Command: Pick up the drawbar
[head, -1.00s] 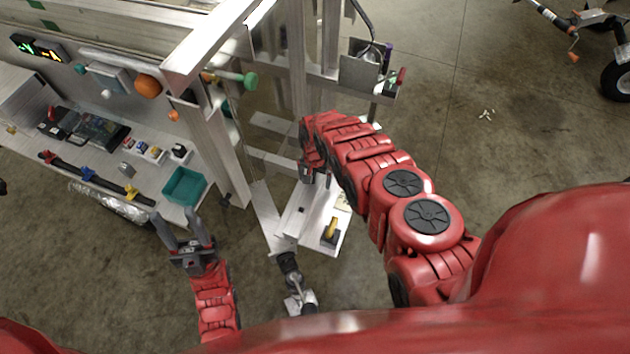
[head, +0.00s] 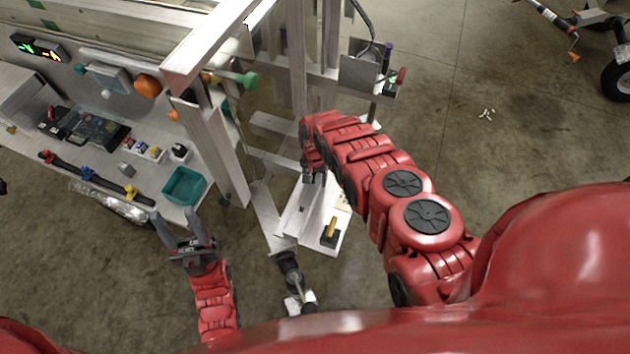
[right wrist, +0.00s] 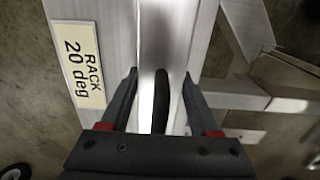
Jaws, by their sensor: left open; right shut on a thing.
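The drawbar, a shiny pale metal bar (right wrist: 153,52), runs between the fingers of my right gripper (right wrist: 160,76) in the right wrist view. This gripper is shut on it. A dark narrow piece shows between the fingers, and I cannot tell what it is. In the head view my right gripper (head: 313,178) is low beside the aluminium frame, and the arm hides most of the bar. My left gripper (head: 185,222) is open and empty, at the left, near the shelf edge.
A label reading RACK 20 deg (right wrist: 77,58) is left of the bar. Aluminium uprights (head: 215,150) stand close by. A teal bin (head: 184,186) is on the shelf.

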